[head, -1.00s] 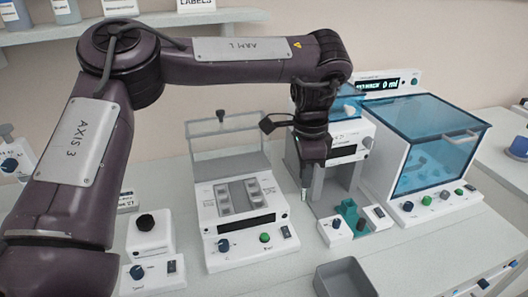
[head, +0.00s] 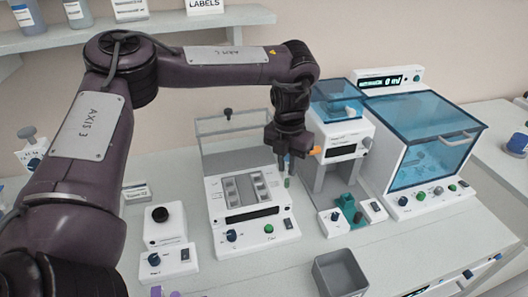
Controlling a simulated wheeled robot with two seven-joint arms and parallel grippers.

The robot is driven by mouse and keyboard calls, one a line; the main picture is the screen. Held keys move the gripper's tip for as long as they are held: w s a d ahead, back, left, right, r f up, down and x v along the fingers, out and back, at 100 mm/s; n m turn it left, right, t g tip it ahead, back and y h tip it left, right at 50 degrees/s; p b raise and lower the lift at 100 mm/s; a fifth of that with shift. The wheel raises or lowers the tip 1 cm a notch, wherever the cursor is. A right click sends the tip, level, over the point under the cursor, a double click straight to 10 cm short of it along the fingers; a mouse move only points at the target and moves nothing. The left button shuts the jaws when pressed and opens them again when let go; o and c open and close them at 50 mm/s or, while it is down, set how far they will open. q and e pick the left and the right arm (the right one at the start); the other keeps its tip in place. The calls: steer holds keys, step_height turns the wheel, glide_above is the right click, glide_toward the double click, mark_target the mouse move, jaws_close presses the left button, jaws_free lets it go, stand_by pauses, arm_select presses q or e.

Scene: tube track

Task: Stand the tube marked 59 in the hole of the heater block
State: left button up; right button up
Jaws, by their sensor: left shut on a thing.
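My left gripper (head: 288,160) is above the right edge of a white unit (head: 222,212) with a grey top block (head: 246,190), which looks like the heater block. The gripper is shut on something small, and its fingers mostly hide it. A small greenish piece (head: 287,182) shows just below the fingertips and may be the end of a tube. An orange piece (head: 315,151) juts out at the right of the gripper. No mark 59 can be read. My right gripper is not in view.
A clear raised lid (head: 228,118) stands behind the white unit. To the right are a white machine with a blue top (head: 340,135) and a blue-covered cabinet (head: 425,125). A green rack (head: 349,207) sits before the machine. A grey open bin (head: 340,272) stands in front.

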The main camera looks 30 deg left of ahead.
arm_select(q)
steer(key=a+f+m, duration=0.2)
steer(key=a+m, duration=0.1)
steer(key=m, duration=0.8)
steer(key=s+a+f+m+p, duration=0.1)
steer(key=a+f+m, duration=0.2)
steer(key=m, duration=0.8)
steer(key=shift+s+f+m, duration=0.15)
steer(key=shift+s+m, duration=0.05)
steer(key=shift+m, duration=0.2)
steer(key=shift+a+p, duration=0.1)
steer(key=shift+p, duration=0.3)
steer(key=shift+f, duration=0.1)
steer(key=shift+p, duration=0.3)
